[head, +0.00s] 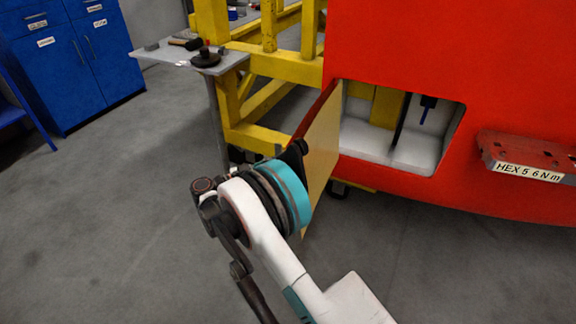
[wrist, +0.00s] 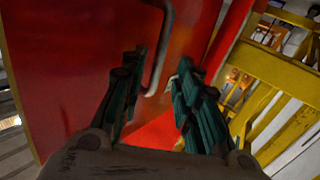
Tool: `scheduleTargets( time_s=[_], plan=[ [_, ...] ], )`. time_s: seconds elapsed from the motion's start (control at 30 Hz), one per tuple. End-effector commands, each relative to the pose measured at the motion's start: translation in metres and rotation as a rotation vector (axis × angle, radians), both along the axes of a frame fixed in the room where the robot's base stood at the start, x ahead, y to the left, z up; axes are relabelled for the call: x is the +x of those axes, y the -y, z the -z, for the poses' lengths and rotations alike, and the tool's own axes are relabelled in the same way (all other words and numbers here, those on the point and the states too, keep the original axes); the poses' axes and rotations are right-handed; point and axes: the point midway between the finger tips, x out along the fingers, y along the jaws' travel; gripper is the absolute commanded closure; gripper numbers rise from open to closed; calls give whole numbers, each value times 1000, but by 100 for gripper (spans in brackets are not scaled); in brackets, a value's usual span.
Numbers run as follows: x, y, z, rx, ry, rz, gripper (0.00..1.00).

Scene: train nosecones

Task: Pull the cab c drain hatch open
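The drain hatch (head: 322,145) stands swung outward to the left from a red nosecone (head: 400,40), its tan inner face showing in the head view. The white-lined recess (head: 415,155) behind it is exposed. In the wrist view, the hatch's red outer face (wrist: 70,70) carries a grey bar handle (wrist: 160,50). My gripper (wrist: 158,64) is open, its teal and dark fingers apart on either side of the handle in the picture. I cannot tell whether either finger touches it. In the head view the fingers are mostly hidden behind my wrist and the hatch. No cab letter is readable.
A yellow frame (head: 285,68) and a small grey table (head: 190,58) with tools stand left of the nosecone. A red block labelled "HEX 5 6 Nm" (head: 530,160) sticks out at right. Blue cabinets (head: 70,60) stand far left. Grey floor at left is clear.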

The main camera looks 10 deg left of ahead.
Motion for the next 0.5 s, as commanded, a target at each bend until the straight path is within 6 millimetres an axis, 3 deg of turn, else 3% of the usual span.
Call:
scheduleTargets(
  time_s=[0.23,0.5],
  plan=[
    [-35,-39,-1,1,-1,-4,70],
    [-54,-59,-2,0,-1,-3,70]
  ],
)
